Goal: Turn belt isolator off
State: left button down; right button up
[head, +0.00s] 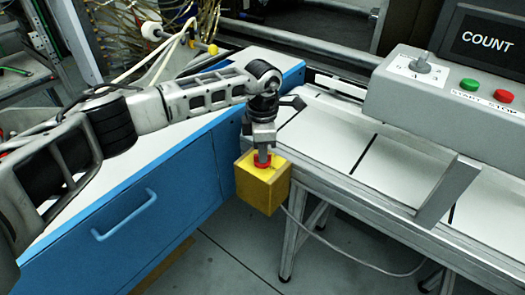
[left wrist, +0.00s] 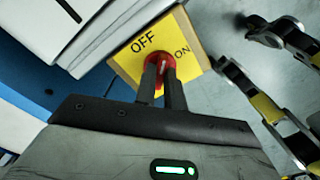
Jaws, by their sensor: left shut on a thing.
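The belt isolator is a yellow box (head: 262,186) with a red rotary knob (head: 262,160), at the near left corner of the conveyor. In the left wrist view its yellow face (left wrist: 128,67) carries the words OFF and ON, with the red knob (left wrist: 166,62) below and between them. A small pale mark shows on the knob, but I cannot tell which word it points to. My left gripper (head: 262,150) reaches down from above. Its fingers (left wrist: 162,76) are shut on the knob and partly hide it. My right gripper is not seen.
A white-topped blue cabinet (head: 160,195) stands left of the isolator. A cable trails over the floor.

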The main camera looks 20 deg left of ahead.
pick_arm(q)
jog(key=n, duration=0.4)
jog(key=shift+r+n, duration=0.1)
jog(key=shift+n, duration=0.2)
jog(key=n, duration=0.4)
jog(key=shift+n, duration=0.3)
jog(key=c, duration=1.5)
grip_release()
jog(key=shift+r, duration=0.1)
notch_tip(320, 180, up, 16)
jog(key=shift+f+b, duration=0.15)
jog(key=shift+b, duration=0.4)
